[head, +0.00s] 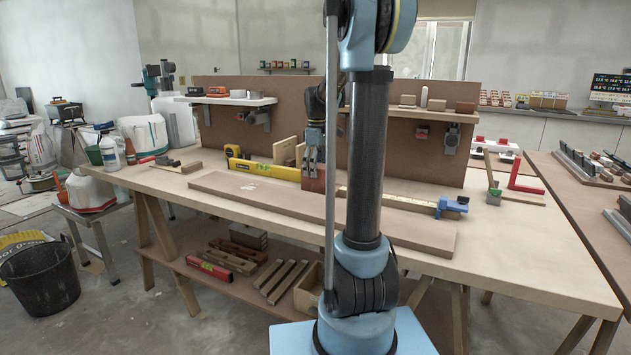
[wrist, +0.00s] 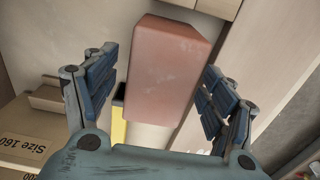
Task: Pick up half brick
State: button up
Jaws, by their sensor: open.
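The half brick (head: 314,182) is a reddish block standing on the workbench by the right end of the yellow level. My gripper (head: 313,155) is above it, pointing down, with its fingers close around the brick's top. In the wrist view the brick (wrist: 165,70) fills the middle. My gripper (wrist: 158,88) is open there, with one blue-padded finger on each side of the brick. Gaps show between the brick and both fingers, wider on the left at the front.
A wooden holder (head: 285,152) stands close behind. A long board (head: 240,190) lies in front. A blue clamp (head: 452,207) lies to the right. Shelves (head: 225,101) hang on the back panel.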

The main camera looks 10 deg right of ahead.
jog(key=shift+f, duration=2.05)
grip_shut()
